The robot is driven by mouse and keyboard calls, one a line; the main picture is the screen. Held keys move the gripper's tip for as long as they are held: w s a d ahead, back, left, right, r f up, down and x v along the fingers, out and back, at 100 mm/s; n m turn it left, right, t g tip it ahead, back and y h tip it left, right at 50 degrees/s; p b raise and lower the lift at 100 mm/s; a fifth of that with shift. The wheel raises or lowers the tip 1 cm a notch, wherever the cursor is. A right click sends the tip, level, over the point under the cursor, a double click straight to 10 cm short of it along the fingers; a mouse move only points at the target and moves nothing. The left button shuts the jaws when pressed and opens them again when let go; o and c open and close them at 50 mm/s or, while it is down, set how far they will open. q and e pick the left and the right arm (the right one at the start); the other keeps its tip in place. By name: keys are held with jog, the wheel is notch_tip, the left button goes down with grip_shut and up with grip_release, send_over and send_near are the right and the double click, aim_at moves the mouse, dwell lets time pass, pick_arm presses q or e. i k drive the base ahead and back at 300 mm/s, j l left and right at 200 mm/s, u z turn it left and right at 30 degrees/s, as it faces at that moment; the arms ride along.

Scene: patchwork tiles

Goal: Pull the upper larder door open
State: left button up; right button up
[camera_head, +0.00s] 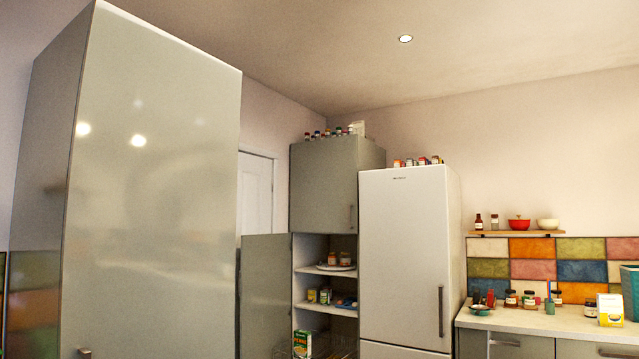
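The larder is a tall grey-green unit left of the fridge. Its upper larder door (320,180) looks shut, flush with the front. A vertical handle (350,217) sits near its lower right edge. The lower larder door (264,290) stands open, swung out to the left. It shows shelves (312,271) with jars, tins and a green pasta box (302,343). Neither of my grippers shows in the head view.
A large glossy tall cabinet (155,190) fills the near left. The white fridge (405,260) stands right beside the larder. A counter (545,322) with jars and a yellow box (610,310) is at the right. Small jars (325,133) stand on top of the larder.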

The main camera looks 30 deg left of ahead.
aim_at(325, 173)
jog(key=i+j+u, duration=0.3)
jog(key=i+u, duration=0.35)
jog(key=i, duration=0.15)
jog(key=i+u, duration=0.2)
jog(key=i, duration=2.15)
